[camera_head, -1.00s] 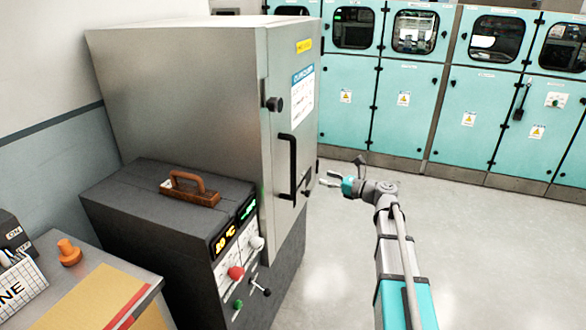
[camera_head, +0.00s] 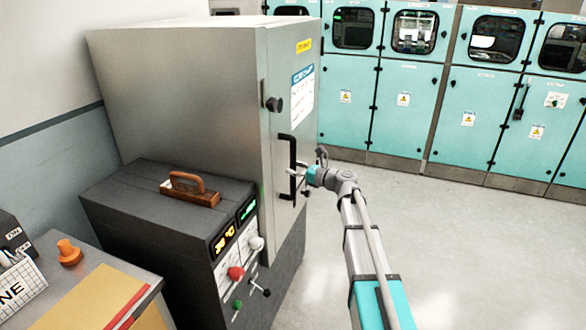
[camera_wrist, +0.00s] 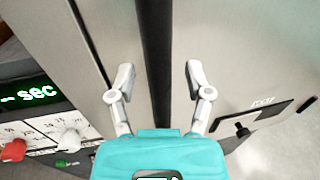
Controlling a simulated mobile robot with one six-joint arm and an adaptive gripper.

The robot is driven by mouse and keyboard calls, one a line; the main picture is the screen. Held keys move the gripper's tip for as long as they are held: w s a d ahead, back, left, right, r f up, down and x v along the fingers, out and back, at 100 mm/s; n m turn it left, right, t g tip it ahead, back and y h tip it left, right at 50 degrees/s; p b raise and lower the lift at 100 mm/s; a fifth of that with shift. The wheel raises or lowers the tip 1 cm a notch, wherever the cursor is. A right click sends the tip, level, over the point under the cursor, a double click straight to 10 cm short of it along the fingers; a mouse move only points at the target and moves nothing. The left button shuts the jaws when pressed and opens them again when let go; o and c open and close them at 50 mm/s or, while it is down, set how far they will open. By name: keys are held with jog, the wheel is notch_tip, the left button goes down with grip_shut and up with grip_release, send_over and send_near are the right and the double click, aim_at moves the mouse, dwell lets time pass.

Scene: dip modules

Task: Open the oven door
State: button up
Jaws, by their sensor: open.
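The grey metal oven (camera_head: 180,95) stands at the left, and its door (camera_head: 300,115) is shut. A black vertical bar handle (camera_head: 292,150) is on the door. My gripper (camera_head: 293,173) is at the lower half of the handle in the head view. In the wrist view the handle (camera_wrist: 155,60) runs between the two spread fingers of my gripper (camera_wrist: 157,80), with a gap on each side. The fingers are open and do not hold it.
A dark control box (camera_head: 160,215) with displays, knobs and a brown-handled block (camera_head: 190,190) on top sits left of the door. A side table (camera_head: 90,280) is at the lower left. Turquoise cabinets (camera_head: 410,110) line the back. The floor at the right is clear.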

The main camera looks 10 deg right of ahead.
jog(key=shift+w+a, duration=0.25)
jog(key=shift+a, duration=0.1)
grip_shut()
